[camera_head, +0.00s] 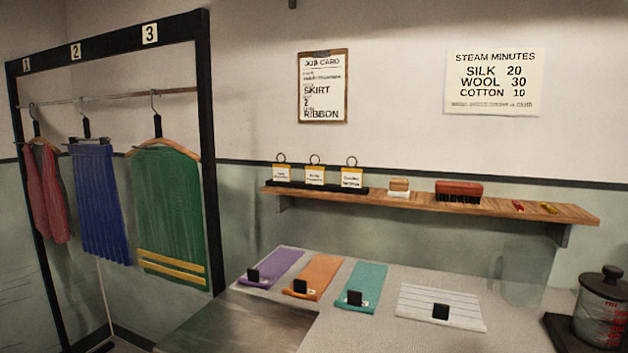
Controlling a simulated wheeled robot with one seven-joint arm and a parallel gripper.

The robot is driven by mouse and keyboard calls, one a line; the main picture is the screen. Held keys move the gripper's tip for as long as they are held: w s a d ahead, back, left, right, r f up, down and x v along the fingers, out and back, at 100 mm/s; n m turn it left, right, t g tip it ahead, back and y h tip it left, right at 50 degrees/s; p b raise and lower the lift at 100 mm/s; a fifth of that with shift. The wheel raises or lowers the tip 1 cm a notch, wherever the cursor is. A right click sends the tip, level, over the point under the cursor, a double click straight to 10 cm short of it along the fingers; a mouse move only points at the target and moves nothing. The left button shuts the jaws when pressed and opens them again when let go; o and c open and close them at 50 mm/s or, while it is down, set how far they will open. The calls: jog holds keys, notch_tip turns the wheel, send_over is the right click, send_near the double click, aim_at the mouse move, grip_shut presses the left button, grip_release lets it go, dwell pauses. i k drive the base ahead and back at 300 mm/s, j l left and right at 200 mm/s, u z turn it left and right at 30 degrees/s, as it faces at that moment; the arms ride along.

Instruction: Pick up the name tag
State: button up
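Three small white name tags with gold top edges and dark rings stand in a row on a black holder (318,188) at the left of the wooden shelf. They are the left name tag (282,175), the middle name tag (315,177) and the right name tag (352,179). Each has small print that I cannot read for certain. My gripper is not in view, and nothing is seen touching the tags.
The wooden shelf (400,199) also bears a red-topped brush (459,187) and small items. Below, a table (385,335) holds folded cloths, such as the teal one (363,284). A dark-lidded jar (602,307) stands right. A garment rack (203,110) stands left.

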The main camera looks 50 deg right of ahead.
aim_at(313, 175)
jog(key=i+l+z, duration=0.1)
jog(key=z, duration=0.3)
jog(key=i+z, duration=0.2)
jog(key=z, duration=0.15)
